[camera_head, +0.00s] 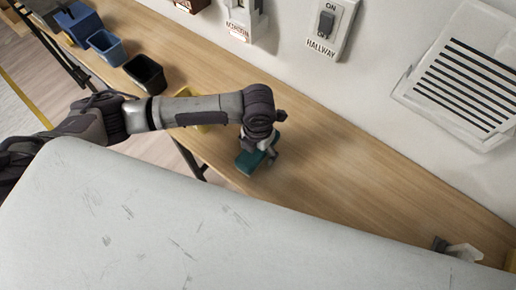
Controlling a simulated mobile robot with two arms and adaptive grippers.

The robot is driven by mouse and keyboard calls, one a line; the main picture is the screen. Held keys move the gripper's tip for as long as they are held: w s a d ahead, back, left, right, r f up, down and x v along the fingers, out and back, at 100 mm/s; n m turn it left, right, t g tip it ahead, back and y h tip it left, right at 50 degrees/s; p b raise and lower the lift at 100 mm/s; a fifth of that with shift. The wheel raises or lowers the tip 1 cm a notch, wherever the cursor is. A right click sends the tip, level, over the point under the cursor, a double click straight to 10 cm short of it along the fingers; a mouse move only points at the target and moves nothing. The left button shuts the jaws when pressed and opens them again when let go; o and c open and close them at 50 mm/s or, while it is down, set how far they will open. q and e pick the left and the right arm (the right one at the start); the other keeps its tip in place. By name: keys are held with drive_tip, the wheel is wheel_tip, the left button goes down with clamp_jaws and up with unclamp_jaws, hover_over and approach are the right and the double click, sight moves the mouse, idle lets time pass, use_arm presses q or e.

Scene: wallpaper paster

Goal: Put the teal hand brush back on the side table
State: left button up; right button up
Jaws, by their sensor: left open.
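The teal hand brush (247,163) is at the front edge of the long wooden side table (335,165), near the middle of the view. My left arm reaches in from the left, and its gripper (262,154) points down right at the brush. The gripper is open, with its fingers at the brush's upper right part, and it hides some of the brush. I cannot tell whether the fingers touch it or whether the brush rests fully on the wood. My right gripper is not in view.
A black bin (146,75) and a blue bin (106,48) stand at the table's left end. A yellow thing (208,126) lies partly hidden behind my arm. The wall has a switch (327,24) and a vent (462,82). The wood right of the brush is mostly clear.

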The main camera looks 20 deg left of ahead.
use_arm(q)
drive_tip(key=shift+f, duration=0.1)
drive_tip(key=r, duration=0.2)
drive_tip(key=r+b, duration=0.1)
drive_tip(key=r, duration=0.1)
drive_tip(key=w+r+b, duration=0.1)
drive_tip(key=r, duration=0.1)
drive_tip(key=shift+d, duration=0.15)
wheel_tip(320, 180, up, 8)
drive_tip(key=shift+s, duration=0.15)
drive_tip(key=shift+r, duration=0.1)
